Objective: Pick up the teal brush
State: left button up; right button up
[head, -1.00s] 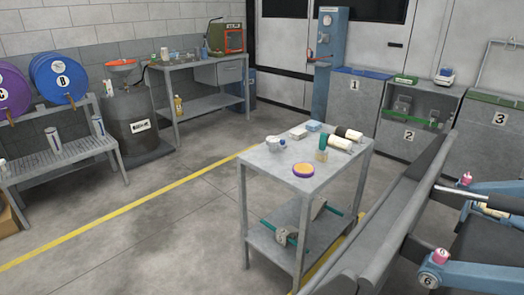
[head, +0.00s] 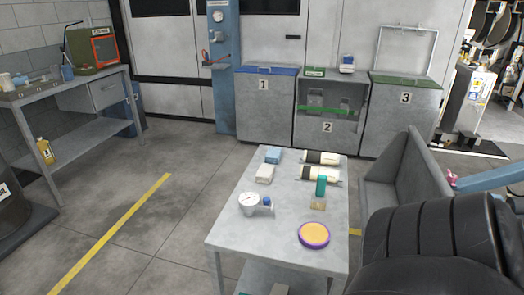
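The teal brush (head: 320,187) is on the grey table (head: 283,226), right of its middle. Its teal part points to the back and a tan part shows at its front end. It lies near two cream-and-black cylinders. Neither of my grippers is in view.
A gauge (head: 248,203) stands on the left of the table, and a purple-rimmed yellow disc (head: 314,235) lies at the front. White (head: 265,174) and blue (head: 273,155) blocks sit at the back. A large black ribbed object (head: 440,240) fills the lower right. Floor left of the table is free.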

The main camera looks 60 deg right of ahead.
aim_at(319, 198)
jog(key=i, duration=1.2)
jog(key=z, duration=3)
